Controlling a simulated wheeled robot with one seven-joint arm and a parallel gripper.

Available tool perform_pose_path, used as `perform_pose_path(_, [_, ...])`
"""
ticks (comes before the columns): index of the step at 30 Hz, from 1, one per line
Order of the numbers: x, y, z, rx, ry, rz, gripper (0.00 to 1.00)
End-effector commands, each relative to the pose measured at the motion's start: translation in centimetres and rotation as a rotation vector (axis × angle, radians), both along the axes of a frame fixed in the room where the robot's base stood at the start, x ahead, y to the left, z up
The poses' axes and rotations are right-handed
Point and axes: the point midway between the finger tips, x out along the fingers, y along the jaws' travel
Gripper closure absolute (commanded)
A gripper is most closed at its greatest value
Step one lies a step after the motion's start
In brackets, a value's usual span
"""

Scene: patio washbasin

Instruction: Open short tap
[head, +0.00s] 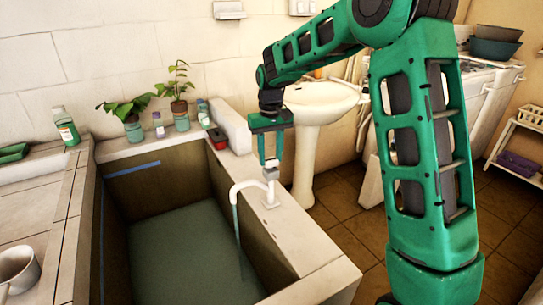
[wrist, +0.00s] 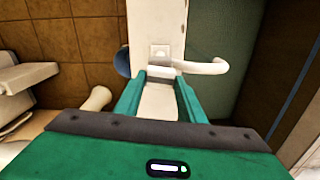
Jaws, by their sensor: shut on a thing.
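The short tap is white, with a curved spout (head: 247,184) that reaches left over the basin from its base on the ledge. Its spout also shows in the wrist view (wrist: 207,68). My green gripper (head: 270,163) points down from above the tap. Its two fingers are shut on the pale tap handle (wrist: 163,71) at the top of the tap; the fingers partly hide it. A thin bluish line, looking like running water (head: 239,240), drops from the spout end into the basin.
The deep basin (head: 155,172) lies left of the tap, with greenish water or floor inside. Potted plants (head: 179,107), small bottles and a red-and-black item (head: 217,138) stand on the back ledge. A white pedestal sink (head: 320,100) stands behind. A metal mug (head: 18,270) is at left.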

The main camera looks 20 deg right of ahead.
Motion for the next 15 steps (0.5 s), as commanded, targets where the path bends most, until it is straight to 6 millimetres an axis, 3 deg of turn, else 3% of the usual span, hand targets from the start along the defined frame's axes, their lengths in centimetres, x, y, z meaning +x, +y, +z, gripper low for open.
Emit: perform_pose_path(15, [0.17, 0.00, 0.15, 0.000, -0.006, 0.144, 0.86])
